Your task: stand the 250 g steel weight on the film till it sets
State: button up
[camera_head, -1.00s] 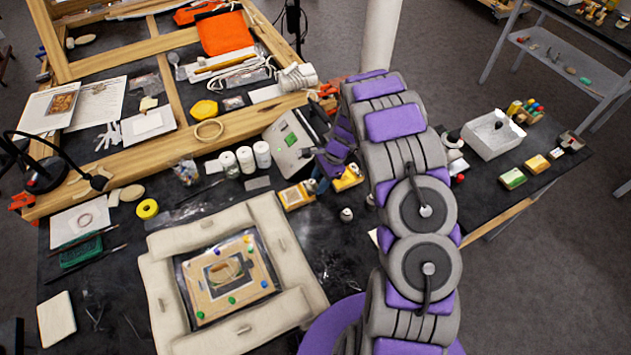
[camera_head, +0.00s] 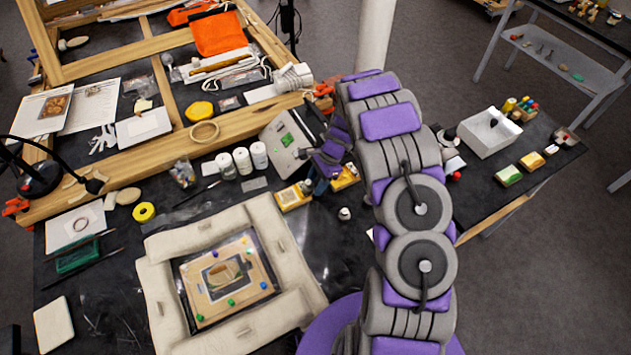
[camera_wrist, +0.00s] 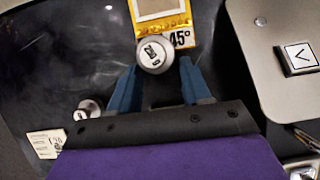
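A round steel weight (camera_wrist: 154,54) with a dark marking on top stands just beyond and between my fingertips in the wrist view. The marking is too small to read surely. My gripper (camera_wrist: 157,72) is open, with a blue finger on either side and gaps to the weight. The clear film (camera_head: 205,312) lies over the fragment board, held by coloured pins.
Pale padded bolsters (camera_head: 156,285) surround the board. A yellow "45°" block (camera_wrist: 180,28) touches or nearly touches the weight. A grey device (camera_head: 285,145) stands behind the gripper; white-capped jars (camera_head: 242,160) are left of it. Dark table between bolsters and my arm is largely clear.

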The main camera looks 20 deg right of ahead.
jog(key=shift+r, duration=0.15)
jog(key=shift+r+p, duration=0.55)
jog(key=shift+r, duration=0.7)
jog(key=o, duration=0.6)
jog(key=shift+c, duration=0.2)
jog(key=shift+r+p, duration=1.1)
jog(key=shift+r, duration=1.35)
